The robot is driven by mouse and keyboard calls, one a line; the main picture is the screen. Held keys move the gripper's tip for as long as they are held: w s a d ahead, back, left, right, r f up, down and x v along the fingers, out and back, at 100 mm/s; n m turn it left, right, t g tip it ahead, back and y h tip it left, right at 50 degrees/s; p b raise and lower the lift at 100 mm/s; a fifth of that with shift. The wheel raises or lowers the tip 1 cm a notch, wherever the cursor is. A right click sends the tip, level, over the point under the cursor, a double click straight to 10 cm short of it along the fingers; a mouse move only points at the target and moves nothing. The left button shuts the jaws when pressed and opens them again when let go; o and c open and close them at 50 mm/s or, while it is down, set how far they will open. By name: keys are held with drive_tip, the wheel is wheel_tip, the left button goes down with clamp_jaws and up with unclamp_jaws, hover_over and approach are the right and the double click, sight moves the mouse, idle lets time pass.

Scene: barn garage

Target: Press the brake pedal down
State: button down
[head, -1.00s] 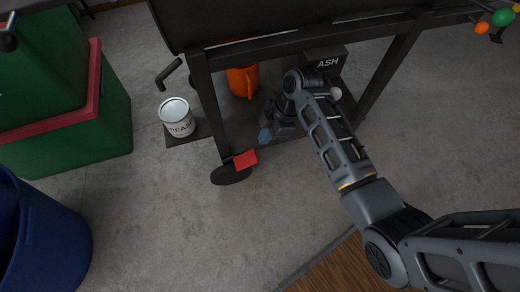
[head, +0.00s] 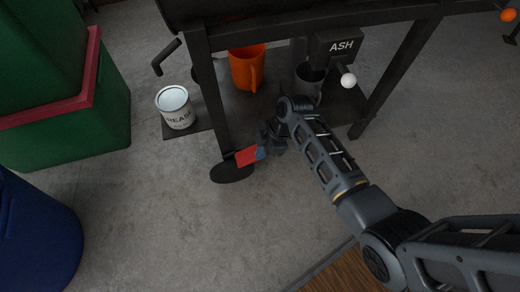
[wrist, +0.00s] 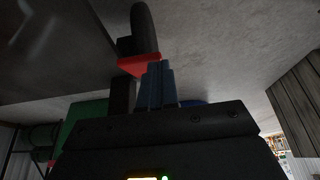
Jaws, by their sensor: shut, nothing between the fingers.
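The brake pedal (head: 246,157) is a small red plate beside a black wheel (head: 232,173) at the foot of the grill's front left leg. It also shows red in the wrist view (wrist: 139,64), just beyond my fingertips. My gripper (head: 262,152) is shut and empty, with its blue fingers at the pedal's right edge. In the wrist view the blue fingers (wrist: 157,82) lie together, and their tips overlap the red plate's near edge. I cannot tell whether they touch it. The pedal looks slightly tilted.
A white grease can (head: 176,108) stands on a small plate left of the leg. Green bins (head: 75,130) and a blue bin (head: 40,235) stand at left. The floor in front is clear.

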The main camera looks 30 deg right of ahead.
drive_tip(key=shift+d, duration=0.1)
drive_tip(key=f, duration=0.1)
drive_tip(key=d+f, duration=0.1)
drive_tip(key=f, duration=0.1)
drive_tip(key=d+f+b, duration=0.1)
drive_tip(key=f, duration=0.1)
drive_tip(key=shift+s+d, duration=0.1)
drive_tip(key=shift+s, duration=0.3)
drive_tip(key=shift+f, duration=0.1)
drive_tip(key=w+p+v, duration=0.1)
drive_tip(key=p+v, duration=0.2)
drive_tip(key=v, duration=0.5)
drive_tip(key=shift+s+p, duration=0.35)
drive_tip(key=shift+s, duration=0.05)
